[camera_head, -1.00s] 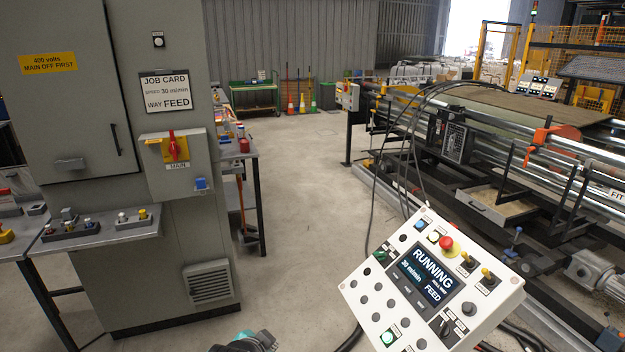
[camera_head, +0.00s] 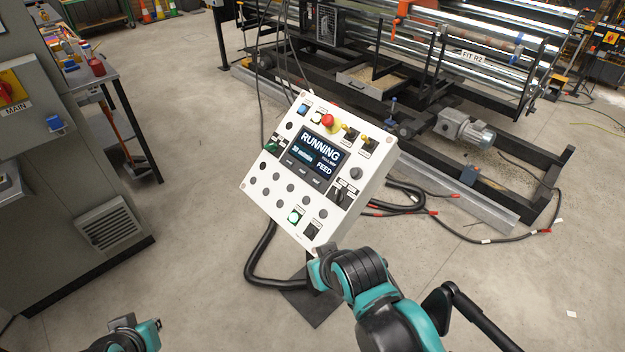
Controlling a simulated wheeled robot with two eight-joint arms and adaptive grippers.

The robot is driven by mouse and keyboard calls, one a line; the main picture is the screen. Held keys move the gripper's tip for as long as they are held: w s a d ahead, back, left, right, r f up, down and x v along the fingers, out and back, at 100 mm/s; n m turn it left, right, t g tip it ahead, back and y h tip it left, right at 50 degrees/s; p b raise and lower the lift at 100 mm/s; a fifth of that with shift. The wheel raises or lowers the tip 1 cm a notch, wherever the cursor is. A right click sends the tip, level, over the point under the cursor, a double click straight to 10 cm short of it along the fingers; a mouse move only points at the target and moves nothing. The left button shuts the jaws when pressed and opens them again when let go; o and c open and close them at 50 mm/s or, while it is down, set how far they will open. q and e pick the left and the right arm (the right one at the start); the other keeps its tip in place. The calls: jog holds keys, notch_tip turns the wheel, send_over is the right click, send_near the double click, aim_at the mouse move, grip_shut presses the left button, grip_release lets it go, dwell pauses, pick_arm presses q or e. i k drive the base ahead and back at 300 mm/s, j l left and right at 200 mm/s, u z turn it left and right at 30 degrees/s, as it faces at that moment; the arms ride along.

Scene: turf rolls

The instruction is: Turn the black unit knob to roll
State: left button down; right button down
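The tilted white control panel (camera_head: 262,182) stands in the middle of the head view. Its screen (camera_head: 315,155) reads RUNNING and FEED. A black selector knob (camera_head: 341,193) sits right of the screen's lower corner; its label is too small to read. Another black control (camera_head: 312,230) is on the lower edge, beside a lit green button (camera_head: 295,216). My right gripper (camera_head: 326,259) is at the panel's lower edge, below these controls, and its fingers are not clear. My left gripper (camera_head: 128,330) is low at the left, apart from the panel, its fingers unclear.
A red emergency button (camera_head: 328,121) is at the panel's top. A grey cabinet (camera_head: 60,200) with a red and yellow main switch (camera_head: 12,87) stands left. The roller machine (camera_head: 450,60) is behind. Black cables (camera_head: 262,262) lie on the floor around the panel's stand.

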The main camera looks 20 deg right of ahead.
aim_at(338, 197)
jog(key=i+z, duration=0.15)
jog(key=z, duration=0.25)
jog(key=i+z, duration=0.15)
jog(key=z, duration=0.2)
jog(key=i+z, duration=0.15)
jog(key=z, duration=0.25)
